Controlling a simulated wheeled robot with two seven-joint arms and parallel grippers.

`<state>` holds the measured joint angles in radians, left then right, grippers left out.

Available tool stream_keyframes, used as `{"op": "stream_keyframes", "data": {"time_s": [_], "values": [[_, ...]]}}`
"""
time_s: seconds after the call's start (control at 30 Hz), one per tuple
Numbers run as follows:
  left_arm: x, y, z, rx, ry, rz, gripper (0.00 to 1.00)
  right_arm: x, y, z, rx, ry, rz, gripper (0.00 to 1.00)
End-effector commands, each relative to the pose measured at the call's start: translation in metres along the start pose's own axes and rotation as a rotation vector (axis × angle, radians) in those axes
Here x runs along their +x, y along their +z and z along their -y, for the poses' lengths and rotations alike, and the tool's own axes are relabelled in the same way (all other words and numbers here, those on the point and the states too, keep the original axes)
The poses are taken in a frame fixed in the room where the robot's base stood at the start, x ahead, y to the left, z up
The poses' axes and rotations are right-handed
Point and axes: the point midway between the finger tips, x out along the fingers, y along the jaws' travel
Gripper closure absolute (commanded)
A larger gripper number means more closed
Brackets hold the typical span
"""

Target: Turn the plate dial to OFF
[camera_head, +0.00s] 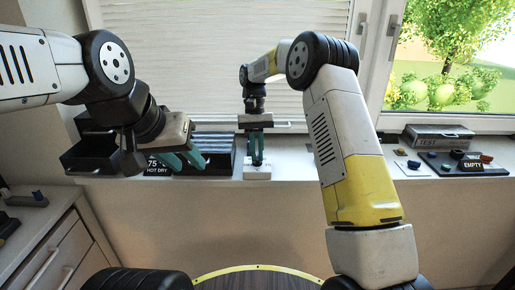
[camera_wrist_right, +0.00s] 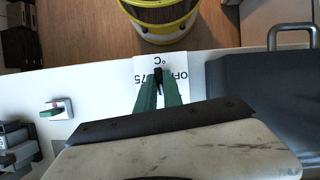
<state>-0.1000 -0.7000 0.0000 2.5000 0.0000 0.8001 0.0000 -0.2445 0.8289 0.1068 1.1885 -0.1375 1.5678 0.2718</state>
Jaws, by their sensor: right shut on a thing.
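The white dial plate (camera_head: 257,174) stands on the sill below my right gripper (camera_head: 256,161). In the right wrist view the plate (camera_wrist_right: 146,68) shows "°C" at the top, "OFF" on the right and "75" on the left. The black dial (camera_wrist_right: 158,75) is between the green fingertips of my right gripper (camera_wrist_right: 158,88), which is shut on it. The dial's pointer mark is too hidden to read. My left gripper (camera_head: 190,162) hangs over the dark tray to the left, its green fingers apart and nothing seen between them.
A black tray (camera_head: 220,172) with a "HOT DRY" label (camera_head: 157,170) sits left of the plate. A grey "TEST" box (camera_head: 438,136) and a dark board marked "EMPTY" (camera_head: 473,167) are at the right. The sill between plate and board is partly hidden by my right arm.

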Motion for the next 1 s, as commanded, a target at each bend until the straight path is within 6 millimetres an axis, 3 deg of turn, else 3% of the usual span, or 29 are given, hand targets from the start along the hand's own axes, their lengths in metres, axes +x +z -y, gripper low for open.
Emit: {"op": "stream_keyframes", "data": {"time_s": [1.0], "values": [[0.0, 0.0, 0.0, 0.0, 0.0, 0.0, 0.64, -0.0007, 0.0025, 0.0057, -0.892, 0.372, -0.005, 1.0]]}}
